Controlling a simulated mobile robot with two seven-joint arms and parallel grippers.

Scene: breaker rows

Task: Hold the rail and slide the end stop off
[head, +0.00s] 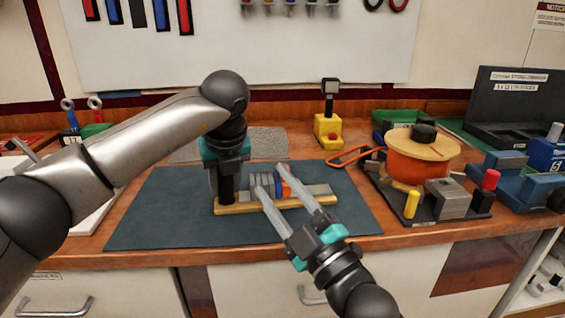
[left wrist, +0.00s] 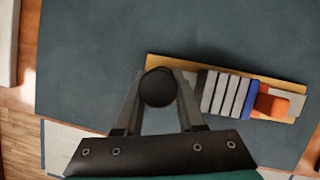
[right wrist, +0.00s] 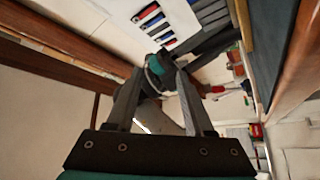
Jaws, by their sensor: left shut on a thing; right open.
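The rail sits on a wooden base (head: 285,204) on a dark mat, and its bare grey right end (head: 318,190) shows. Several grey breakers (left wrist: 218,92), a blue piece (left wrist: 248,98) and the orange end stop (left wrist: 271,105) stand in a row on it. The end stop also shows in the head view (head: 286,190), partly behind the right fingers. My left gripper (left wrist: 158,84) is shut on the round black post (head: 226,188) at the rail's left end. My right gripper (head: 270,176) is open, its fingers reaching over the breaker row; no contact is clear.
The dark mat (head: 150,210) has free room left of the rail. To the right are an orange spool (head: 415,165), a grey block (head: 446,198) and a yellow peg (head: 411,204). The bench's front edge runs below.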

